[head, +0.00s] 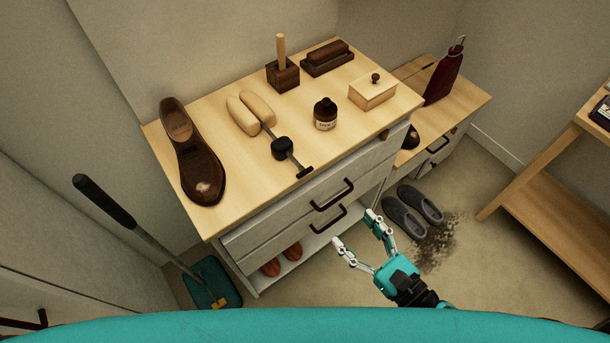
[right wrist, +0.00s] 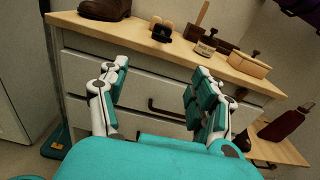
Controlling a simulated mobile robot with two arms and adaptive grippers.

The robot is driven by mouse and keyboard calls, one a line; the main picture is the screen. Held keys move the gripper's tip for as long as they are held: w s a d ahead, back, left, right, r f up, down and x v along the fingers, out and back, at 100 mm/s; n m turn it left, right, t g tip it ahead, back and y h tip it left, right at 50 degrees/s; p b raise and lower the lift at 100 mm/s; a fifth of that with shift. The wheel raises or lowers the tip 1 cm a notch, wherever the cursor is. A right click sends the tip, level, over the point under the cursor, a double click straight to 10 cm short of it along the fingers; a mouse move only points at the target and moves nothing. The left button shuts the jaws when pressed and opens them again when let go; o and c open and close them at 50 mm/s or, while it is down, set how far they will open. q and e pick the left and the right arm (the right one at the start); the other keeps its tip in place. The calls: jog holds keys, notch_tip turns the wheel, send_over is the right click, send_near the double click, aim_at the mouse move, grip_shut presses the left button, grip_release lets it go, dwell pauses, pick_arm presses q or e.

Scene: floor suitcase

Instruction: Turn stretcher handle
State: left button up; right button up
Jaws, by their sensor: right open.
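The shoe stretcher (head: 258,115) lies on the wooden cabinet top, with two pale wooden halves and a dark block (head: 282,149). Its dark T-shaped handle (head: 304,172) points toward the cabinet's front edge. A brown leather shoe (head: 190,155) stands left of it, apart from it. In the right wrist view the stretcher (right wrist: 160,29) shows small at the top. My right gripper (head: 356,229) is open and empty, in front of the drawers and below the top's level. In the right wrist view its fingers (right wrist: 158,85) are spread. My left gripper is not in view.
A dark bottle (head: 325,114), a pale lidded box (head: 373,92) and a brush holder (head: 283,74) stand on the cabinet top. Drawer handles (head: 332,195) jut out in front. Grey slippers (head: 412,211) and dirt lie on the floor. A dustpan (head: 211,283) is at left.

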jog(key=p, duration=0.2)
send_near(306, 174)
jog(key=p+x, duration=0.2)
jog(key=x, duration=0.8)
jog(key=shift+w+a, duration=0.15)
jog(key=shift+w, duration=0.15)
jog(key=c, duration=1.2)
jog(key=shift+f, duration=0.15)
jog(key=shift+f+n+b, duration=0.1)
jog(key=shift+n+b, duration=1)
jog(key=shift+n, duration=0.1)
jog(key=shift+n+b, duration=0.55)
jog(key=shift+n, duration=0.55)
jog(key=shift+r+n, duration=0.2)
jog(key=shift+n, duration=0.2)
